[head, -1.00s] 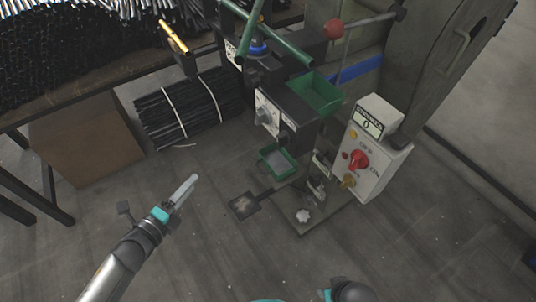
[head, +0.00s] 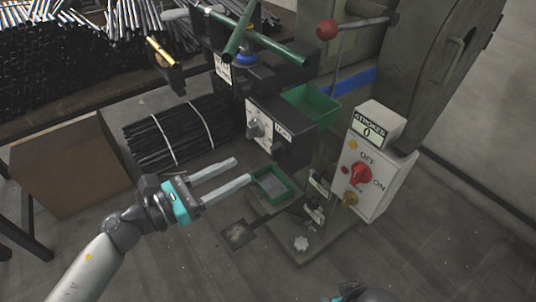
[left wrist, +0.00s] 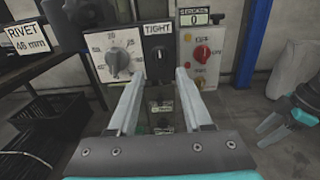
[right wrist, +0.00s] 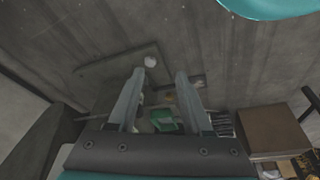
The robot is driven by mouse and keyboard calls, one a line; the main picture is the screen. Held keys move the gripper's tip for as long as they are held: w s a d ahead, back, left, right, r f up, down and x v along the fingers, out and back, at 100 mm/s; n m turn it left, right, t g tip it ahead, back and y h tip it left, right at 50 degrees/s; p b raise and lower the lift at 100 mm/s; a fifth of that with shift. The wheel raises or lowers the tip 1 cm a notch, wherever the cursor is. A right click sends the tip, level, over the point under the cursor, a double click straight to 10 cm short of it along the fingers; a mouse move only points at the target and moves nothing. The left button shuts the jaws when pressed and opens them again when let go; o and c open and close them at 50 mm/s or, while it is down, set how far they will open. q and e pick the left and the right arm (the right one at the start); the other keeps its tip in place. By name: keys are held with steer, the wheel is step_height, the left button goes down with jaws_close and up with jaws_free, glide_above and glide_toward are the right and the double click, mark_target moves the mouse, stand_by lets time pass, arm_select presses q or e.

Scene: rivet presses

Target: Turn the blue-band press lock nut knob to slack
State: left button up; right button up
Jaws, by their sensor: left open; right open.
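The press with the blue band (head: 357,74) stands at the upper right of the head view. On its front is a black box with a TIGHT label (head: 283,130). A dark lock nut knob (left wrist: 159,54) sits under this label (left wrist: 157,29) in the left wrist view. My left gripper (head: 243,170) is open and empty, below and in front of the box; in its wrist view the knob shows beyond and between the fingertips (left wrist: 161,74). My right gripper (right wrist: 160,72) is open and empty, pointing toward the floor plate.
A numbered dial with a grey knob (left wrist: 114,61) is just left of the lock nut knob. A white control box (head: 372,165) with a red switch stands to the right. Green trays (head: 311,103) sit above and below. A cardboard box (head: 68,165) and black rod bundle are left.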

mark_target(271, 154)
arm_select(q)
steer(key=x, duration=0.9)
jaws_close()
stand_by(0.4)
